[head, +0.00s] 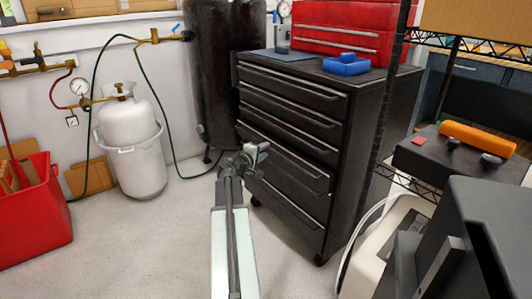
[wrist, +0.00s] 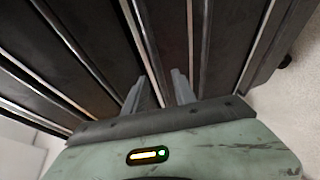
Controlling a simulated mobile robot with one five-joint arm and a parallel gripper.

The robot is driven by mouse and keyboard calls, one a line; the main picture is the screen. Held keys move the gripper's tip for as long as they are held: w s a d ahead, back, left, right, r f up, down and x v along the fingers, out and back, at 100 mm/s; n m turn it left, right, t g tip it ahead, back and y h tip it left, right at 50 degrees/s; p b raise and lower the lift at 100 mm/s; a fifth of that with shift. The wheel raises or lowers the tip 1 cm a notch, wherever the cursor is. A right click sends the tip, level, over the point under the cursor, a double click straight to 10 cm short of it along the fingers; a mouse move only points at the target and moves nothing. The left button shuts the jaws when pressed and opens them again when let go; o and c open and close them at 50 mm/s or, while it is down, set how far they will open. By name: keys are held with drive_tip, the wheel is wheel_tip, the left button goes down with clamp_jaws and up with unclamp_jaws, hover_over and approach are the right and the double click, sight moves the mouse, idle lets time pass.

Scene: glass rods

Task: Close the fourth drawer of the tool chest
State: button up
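The black tool chest (head: 368,150) stands at centre right in the head view, its drawer fronts facing left. Its fourth drawer (head: 298,172), second from the bottom, stands out a little from the fronts around it. My gripper (head: 254,154) is in front of the chest's lower left part, near that drawer's left end. In the wrist view my gripper (wrist: 158,90) has its two fingers apart, pointing at the dark drawer fronts. I see nothing held between them. Whether the fingertips touch the drawer cannot be told.
A white gas cylinder (head: 130,125) in a white bucket and a red bin (head: 38,205) stand to the left. A black tank (head: 212,80) stands behind the chest. A wire shelf (head: 392,90) is close on the right. The floor left of my arm is clear.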

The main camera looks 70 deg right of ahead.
drive_tip(key=x, duration=0.2)
drive_tip(key=shift+d+f, duration=0.15)
drive_tip(key=shift+d, duration=0.25)
drive_tip(key=shift+a, duration=0.1)
clamp_jaws()
idle(0.9)
